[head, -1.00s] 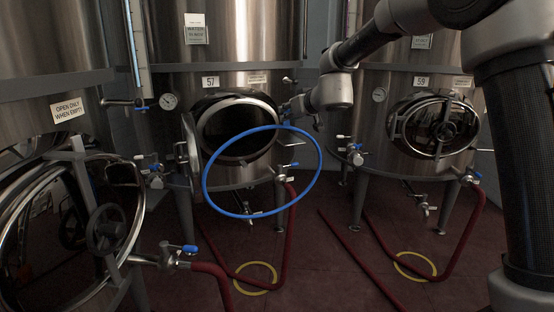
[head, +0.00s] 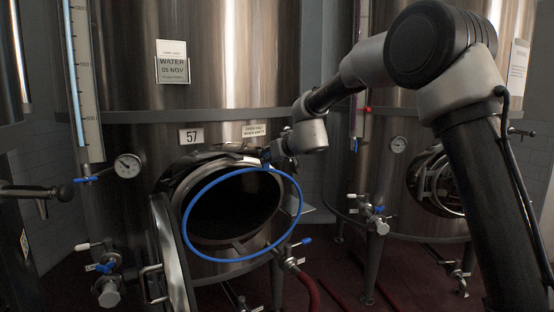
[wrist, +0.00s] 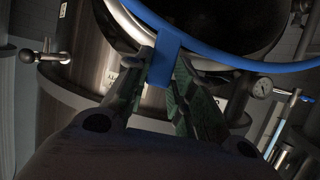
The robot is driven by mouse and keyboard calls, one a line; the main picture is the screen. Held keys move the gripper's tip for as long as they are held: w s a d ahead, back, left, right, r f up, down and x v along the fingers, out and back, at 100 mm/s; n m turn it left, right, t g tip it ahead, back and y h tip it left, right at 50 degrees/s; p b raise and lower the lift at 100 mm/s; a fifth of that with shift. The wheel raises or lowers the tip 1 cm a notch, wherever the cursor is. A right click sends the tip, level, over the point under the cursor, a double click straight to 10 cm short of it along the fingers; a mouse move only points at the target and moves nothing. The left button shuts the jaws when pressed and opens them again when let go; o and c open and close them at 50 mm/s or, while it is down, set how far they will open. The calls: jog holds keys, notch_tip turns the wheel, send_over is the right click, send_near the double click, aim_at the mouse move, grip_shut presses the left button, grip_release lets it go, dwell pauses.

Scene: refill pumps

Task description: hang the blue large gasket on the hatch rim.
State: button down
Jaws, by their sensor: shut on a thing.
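The blue large gasket (head: 191,204) is a big thin ring. In the head view it hangs upright in front of the open hatch of tank 57, and its outline roughly frames the hatch rim (head: 176,183). I cannot tell whether ring and rim touch. My gripper (head: 268,158) is at the ring's upper right. In the wrist view my gripper (wrist: 163,78) is shut on the gasket's blue tab (wrist: 164,62), between its two greenish fingers. The ring (wrist: 230,61) curves across the top of that view, before the dark opening.
The hatch door (head: 172,255) stands swung open at the left of the opening. A pressure gauge (head: 128,166), blue-handled valves (head: 103,268) and a red hose (head: 306,287) are near. A second tank (head: 400,200) stands at the right.

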jog(key=w+a, duration=0.4)
jog(key=w, duration=0.4)
jog(key=shift+w+a, duration=0.4)
jog(key=shift+w, duration=0.05)
dwell(1.3)
